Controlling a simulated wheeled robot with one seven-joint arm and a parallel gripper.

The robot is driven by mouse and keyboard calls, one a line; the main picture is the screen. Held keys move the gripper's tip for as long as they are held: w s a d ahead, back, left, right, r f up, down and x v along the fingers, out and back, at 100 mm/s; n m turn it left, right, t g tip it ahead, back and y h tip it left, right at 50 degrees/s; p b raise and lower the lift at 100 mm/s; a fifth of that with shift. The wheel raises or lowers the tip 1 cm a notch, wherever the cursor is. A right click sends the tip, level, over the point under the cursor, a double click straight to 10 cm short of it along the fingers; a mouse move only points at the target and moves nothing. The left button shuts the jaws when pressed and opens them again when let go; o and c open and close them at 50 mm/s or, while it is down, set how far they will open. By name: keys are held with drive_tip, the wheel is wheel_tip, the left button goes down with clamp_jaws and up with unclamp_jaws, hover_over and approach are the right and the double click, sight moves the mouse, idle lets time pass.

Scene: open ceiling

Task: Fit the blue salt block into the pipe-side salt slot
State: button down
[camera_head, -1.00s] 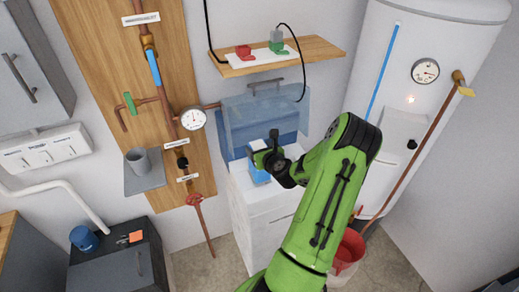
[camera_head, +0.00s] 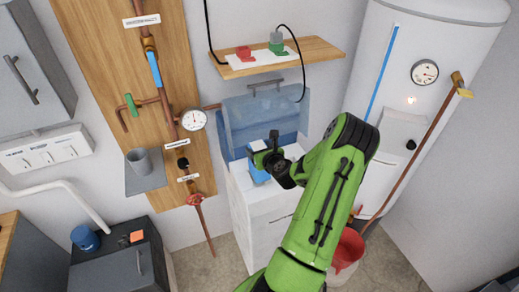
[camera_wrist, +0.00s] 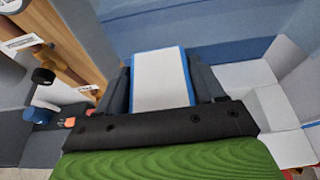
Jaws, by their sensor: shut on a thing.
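The blue salt block (camera_head: 258,175) is between the fingers of my gripper (camera_head: 264,160), over the top of the white cabinet (camera_head: 262,215). In the wrist view the block (camera_wrist: 160,80) shows a pale top face with blue edges. My gripper (camera_wrist: 161,88) is shut on it, with one dark finger along each side. The salt slot itself is not clearly seen; the block, my gripper and my arm cover much of the cabinet top. I cannot tell whether the block's lower end is inside a slot.
A raised translucent blue lid (camera_head: 265,115) stands behind the cabinet. A wooden board (camera_head: 190,105) with copper pipes and a gauge is to the left. A wooden shelf (camera_head: 315,50) hangs above. A red bucket (camera_head: 349,250) and a white tank (camera_head: 440,30) are right.

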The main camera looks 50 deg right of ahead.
drive_tip(key=shift+f+b, duration=3.7)
drive_tip(key=shift+f, duration=1.2)
drive_tip(key=shift+c, duration=0.7)
unclamp_jaws()
drive_tip(key=shift+o, duration=0.5)
drive_tip(key=shift+s+f, duration=0.1)
drive_tip(key=shift+f, duration=0.1)
drive_tip(key=p+v, duration=0.5)
drive_tip(key=v, duration=1)
drive_tip(key=shift+s+r, duration=0.25)
drive_tip(key=shift+r, duration=0.05)
drive_tip(key=shift+a, duration=0.1)
